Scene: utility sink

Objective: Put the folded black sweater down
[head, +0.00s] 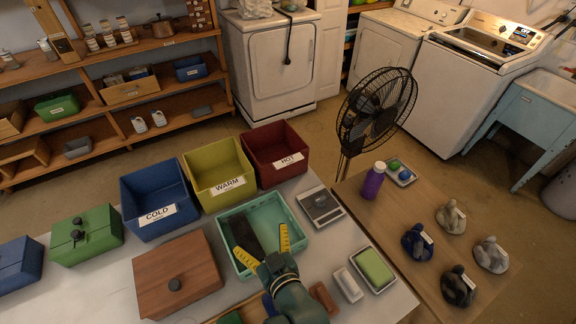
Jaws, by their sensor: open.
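A flat, dark, folded-looking piece (241,228) lies in the left part of a teal tray (297,238); it looks like the folded black sweater. My gripper (261,239) reaches over the tray's front with its two yellow fingers spread apart. The left finger is by the near end of the dark piece, the right finger is over the right part of the tray. Nothing shows held between the fingers. I cannot tell whether the left finger touches the cloth.
Blue COLD (158,222), yellow WARM (226,191) and red HOT (286,163) bins stand behind the tray. A brown wooden box (176,282) is left; a scale (320,207) and green-sponge dish (374,268) are right. A fan (375,108) and a table (385,217) with several tagged bundles stand further right.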

